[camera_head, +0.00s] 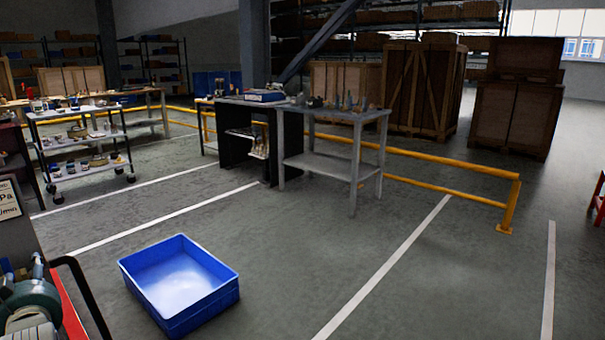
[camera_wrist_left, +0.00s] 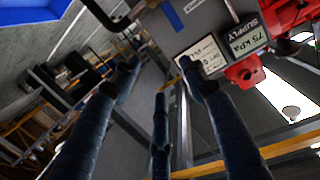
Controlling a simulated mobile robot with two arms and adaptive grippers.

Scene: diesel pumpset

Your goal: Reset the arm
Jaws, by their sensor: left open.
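My left gripper (camera_wrist_left: 158,80) shows in the left wrist view, with several dark blue fingers spread apart. It is open, and nothing is seen between the fingers. Beyond the fingertips is a grey panel with a white label (camera_wrist_left: 203,55) and a "75 kPa SUPPLY" plate (camera_wrist_left: 247,38). Red fittings (camera_wrist_left: 245,72) sit beside the plate. I cannot tell how far the fingers are from the panel. I cannot make out my left gripper in the head view. My right gripper is in neither view.
A blue bin (camera_head: 180,285), seemingly empty, stands on the floor. Green and red machinery (camera_head: 30,305) with a black handle is close at lower left. A grey workbench (camera_head: 335,160), a wheeled cart (camera_head: 85,165), a yellow rail (camera_head: 450,160) and wooden crates (camera_head: 515,110) stand farther back.

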